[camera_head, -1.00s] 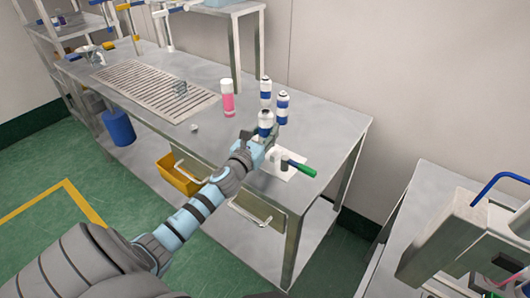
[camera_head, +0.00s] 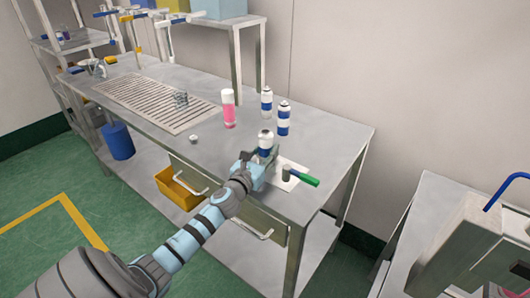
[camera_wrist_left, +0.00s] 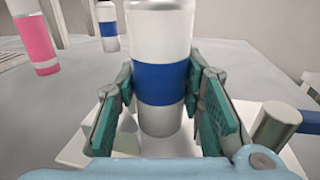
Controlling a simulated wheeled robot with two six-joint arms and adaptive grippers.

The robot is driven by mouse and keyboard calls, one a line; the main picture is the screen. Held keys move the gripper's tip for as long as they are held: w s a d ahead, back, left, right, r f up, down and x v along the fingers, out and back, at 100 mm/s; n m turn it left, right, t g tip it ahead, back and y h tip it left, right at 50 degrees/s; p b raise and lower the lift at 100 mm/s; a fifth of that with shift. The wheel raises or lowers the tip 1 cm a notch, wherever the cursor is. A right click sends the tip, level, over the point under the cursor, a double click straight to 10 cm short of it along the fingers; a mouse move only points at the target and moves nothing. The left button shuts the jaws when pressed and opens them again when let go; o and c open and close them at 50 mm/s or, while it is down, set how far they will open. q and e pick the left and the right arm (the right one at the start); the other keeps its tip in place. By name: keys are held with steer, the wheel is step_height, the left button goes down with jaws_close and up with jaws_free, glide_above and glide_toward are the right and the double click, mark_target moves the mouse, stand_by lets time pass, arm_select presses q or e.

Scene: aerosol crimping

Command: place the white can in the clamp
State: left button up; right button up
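The white can (camera_head: 265,143) with a blue band is upright between the fingers of my left gripper (camera_head: 262,157). In the left wrist view the can (camera_wrist_left: 162,85) fills the space between the green-padded fingers (camera_wrist_left: 162,112), which meet its sides toward their far ends. The clamp, with a green handle (camera_head: 303,179) and a white base plate (camera_head: 284,184), is on the table just right of the gripper. In the wrist view part of the plate shows under the can; the gripper hides whether the can is seated. My right gripper is not in view.
A small round part (camera_head: 194,138) lies near the front edge of the steel table (camera_head: 325,145). The table's right end is clear.

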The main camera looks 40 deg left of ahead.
arm_select(q)
steer(key=shift+o, duration=0.8)
steer(key=shift+s+f, duration=0.2)
steer(key=shift+f, duration=0.5)
steer(key=shift+r, duration=0.3)
steer(key=shift+r+p, duration=0.45)
steer(key=shift+p, duration=0.2)
steer(key=b+v, duration=0.1)
steer(key=v, duration=0.9)
steer(key=shift+s+r, duration=0.1)
steer(key=shift+s, duration=0.3)
steer(key=shift+s+d+r, duration=0.1)
steer(key=shift+s+d, duration=0.05)
steer(key=shift+s, duration=0.3)
steer(key=shift+w, duration=0.1)
